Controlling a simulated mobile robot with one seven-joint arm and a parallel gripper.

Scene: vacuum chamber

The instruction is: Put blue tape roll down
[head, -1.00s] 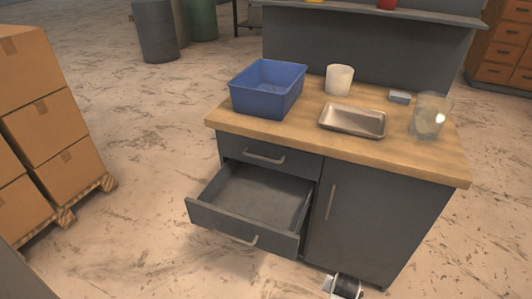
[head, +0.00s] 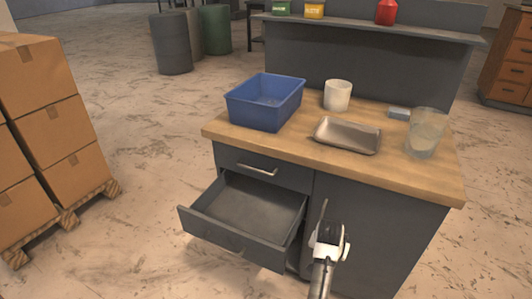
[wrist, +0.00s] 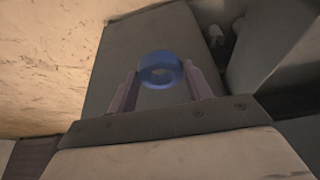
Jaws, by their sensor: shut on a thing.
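The blue tape roll (wrist: 160,70) is between the two fingertips of my gripper (wrist: 163,82) in the wrist view, with its hole facing the camera. The gripper is shut on it. In the head view my gripper (head: 329,228) is in front of the grey cabinet (head: 375,225), right of the open drawer (head: 228,238) and below the wooden worktop (head: 285,145). The roll cannot be made out in the head view.
On the worktop stand a blue bin (head: 262,108), a white cup (head: 338,95), a metal tray (head: 347,136), a clear beaker (head: 425,135) and a small grey block (head: 399,113). The open drawer looks empty. Stacked cartons (head: 70,130) stand at left.

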